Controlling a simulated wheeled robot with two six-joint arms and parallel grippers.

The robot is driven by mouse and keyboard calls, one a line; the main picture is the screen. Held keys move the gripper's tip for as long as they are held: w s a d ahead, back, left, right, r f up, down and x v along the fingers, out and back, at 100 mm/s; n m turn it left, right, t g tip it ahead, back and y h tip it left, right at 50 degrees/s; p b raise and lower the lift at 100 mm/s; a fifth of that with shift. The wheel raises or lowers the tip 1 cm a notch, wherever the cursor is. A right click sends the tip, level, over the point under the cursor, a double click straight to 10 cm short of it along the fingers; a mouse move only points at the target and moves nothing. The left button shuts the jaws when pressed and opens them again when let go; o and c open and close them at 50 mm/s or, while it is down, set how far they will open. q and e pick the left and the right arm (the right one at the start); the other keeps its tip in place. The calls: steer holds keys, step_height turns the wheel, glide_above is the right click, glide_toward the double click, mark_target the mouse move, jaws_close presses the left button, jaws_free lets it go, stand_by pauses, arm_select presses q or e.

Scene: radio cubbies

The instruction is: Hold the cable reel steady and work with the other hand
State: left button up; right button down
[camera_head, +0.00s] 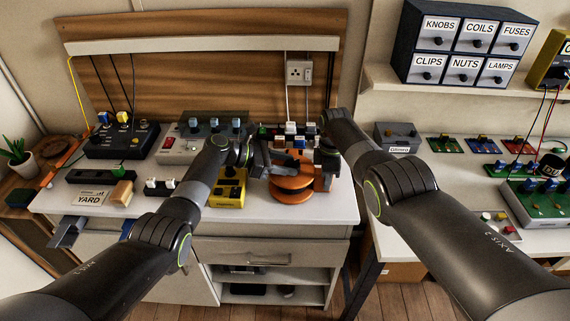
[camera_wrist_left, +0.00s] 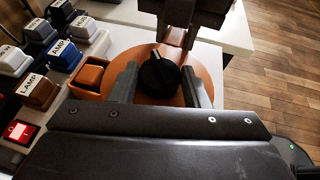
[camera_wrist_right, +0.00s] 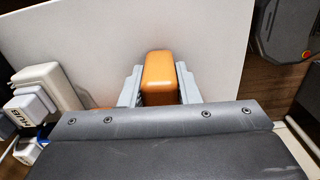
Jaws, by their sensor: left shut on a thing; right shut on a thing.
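The orange cable reel (camera_head: 292,192) stands on the white worktop near its front right corner, with stacked round flanges. In the left wrist view the reel's disc (camera_wrist_left: 205,75) has a black knob (camera_wrist_left: 158,74) on top. My left gripper (camera_head: 282,160) is shut on this knob, with a finger on either side. My right gripper (camera_head: 320,178) is at the reel's right side. In the right wrist view it is shut on an orange block (camera_wrist_right: 158,78); the arm hides how this block joins the reel.
Left of the reel are a yellow device (camera_head: 230,190), a switch panel (camera_head: 180,146) and a black box (camera_head: 122,140). Labelled switches also crowd the left wrist view (camera_wrist_left: 62,55). A second table with green boards (camera_head: 540,205) stands right, beyond a gap.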

arm_select(q)
steer(key=shift+w+a+f+m+g, duration=0.1)
steer(key=shift+w+f+m+g, duration=0.1)
steer(key=shift+m+g, duration=0.35)
steer(key=shift+s+m+g, duration=0.1)
steer(key=shift+m+g, duration=0.15)
steer(key=shift+g, duration=0.1)
steer(key=o, duration=1)
steer(key=shift+r, duration=0.15)
steer(key=v, duration=1.2)
steer(key=shift+a, duration=0.1)
